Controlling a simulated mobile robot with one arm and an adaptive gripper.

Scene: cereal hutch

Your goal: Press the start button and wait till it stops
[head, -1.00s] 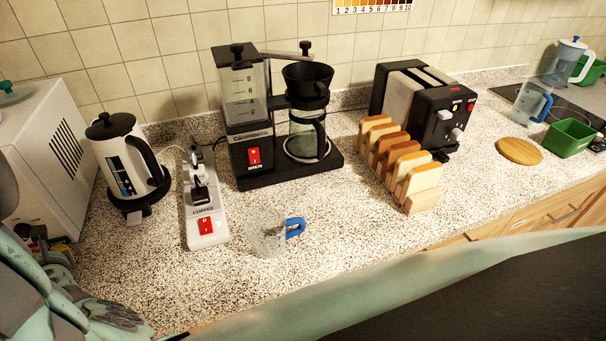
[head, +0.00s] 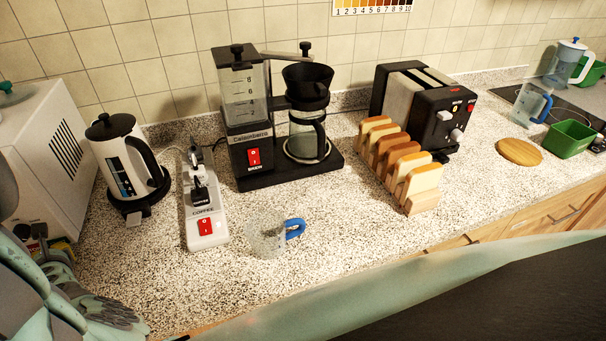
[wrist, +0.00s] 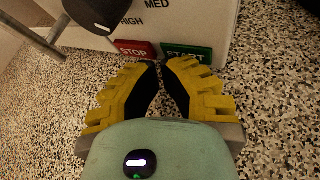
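The green START button (wrist: 187,54) shows in the wrist view at the bottom of a white appliance panel (wrist: 200,22). The red STOP button (wrist: 135,48) is to its left. My gripper (wrist: 161,63) has yellow-backed fingers whose tips come together, with nothing seen between them. The tips lie just below the two buttons in the picture, the right one by START's lower left edge. I cannot tell whether it touches. In the head view the white microwave (head: 45,140) stands at the far left, its front hidden by my arm.
A black knob (wrist: 92,12) and a grey metal handle (wrist: 35,38) are at the wrist view's upper left.

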